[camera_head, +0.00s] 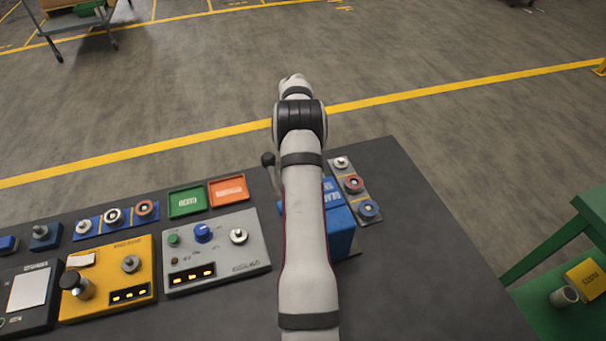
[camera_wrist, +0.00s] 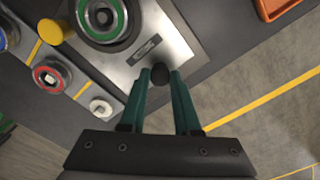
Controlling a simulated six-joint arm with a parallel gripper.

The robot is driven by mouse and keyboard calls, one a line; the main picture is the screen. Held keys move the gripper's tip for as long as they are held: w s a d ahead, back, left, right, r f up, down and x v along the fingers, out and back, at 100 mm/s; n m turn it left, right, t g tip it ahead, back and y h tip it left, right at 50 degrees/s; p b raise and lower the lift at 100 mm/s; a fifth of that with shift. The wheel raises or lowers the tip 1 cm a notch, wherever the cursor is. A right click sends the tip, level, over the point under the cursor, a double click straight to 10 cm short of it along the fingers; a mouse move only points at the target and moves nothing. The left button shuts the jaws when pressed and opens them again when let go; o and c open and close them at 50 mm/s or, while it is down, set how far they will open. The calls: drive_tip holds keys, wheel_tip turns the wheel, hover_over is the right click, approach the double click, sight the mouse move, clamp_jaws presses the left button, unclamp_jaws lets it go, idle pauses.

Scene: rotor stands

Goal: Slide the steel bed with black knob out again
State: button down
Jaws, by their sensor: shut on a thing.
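The steel bed (camera_wrist: 160,40) shows in the wrist view as a grey metal plate with a small dark label. A round part with a green ring (camera_wrist: 103,18) sits on it at the top of the picture. The black knob (camera_wrist: 160,74) is at the bed's near edge. My gripper (camera_wrist: 160,80) has dark green fingers and is shut on this knob. In the head view my arm covers the bed, its knob and my gripper. Part of a blue machine (camera_head: 341,232) shows to the right of my arm there.
A strip with several round parts (camera_head: 353,185) lies right of the blue machine. A lever with a black ball (camera_head: 268,159) stands left of my arm. Green (camera_head: 187,201) and orange (camera_head: 228,190) trays and control boxes fill the left. The table's right side is clear.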

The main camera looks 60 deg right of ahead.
drive_tip(key=shift+w+d, duration=1.05)
drive_tip(key=c, duration=0.6)
unclamp_jaws()
wheel_tip(320, 180, up, 12)
drive_tip(key=shift+r, duration=0.1)
